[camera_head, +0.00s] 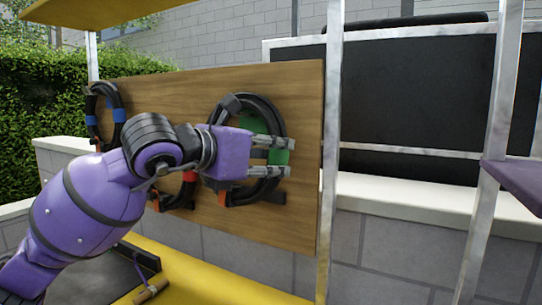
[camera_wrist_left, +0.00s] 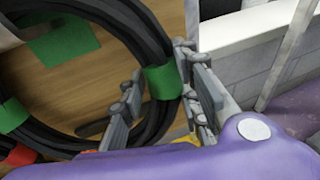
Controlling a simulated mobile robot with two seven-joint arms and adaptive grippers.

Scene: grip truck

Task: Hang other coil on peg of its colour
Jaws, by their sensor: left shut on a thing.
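A black cable coil with green bands (camera_head: 283,125) is in front of the right part of the wooden board. It also fills the left of the left wrist view (camera_wrist_left: 105,20). My left gripper (camera_head: 276,156) is shut on this coil at its right side, with its fingers (camera_wrist_left: 162,92) on either side of a green band. A green patch (camera_wrist_left: 62,40) shows on the board inside the ring. A coil with blue bands (camera_head: 119,115) hangs at the board's left end. A coil with a red band (camera_head: 189,177) is lower, mostly hidden by my arm. I cannot tell whether the held coil rests on a peg.
The wooden board (camera_head: 180,90) ends at a metal post (camera_head: 331,150). A yellow deck (camera_head: 205,272) lies below, with a dark tray (camera_head: 105,280) and a small wooden handle (camera_head: 151,291). A dark panel (camera_head: 420,95) and pale wall stand behind. Open space lies right of the post.

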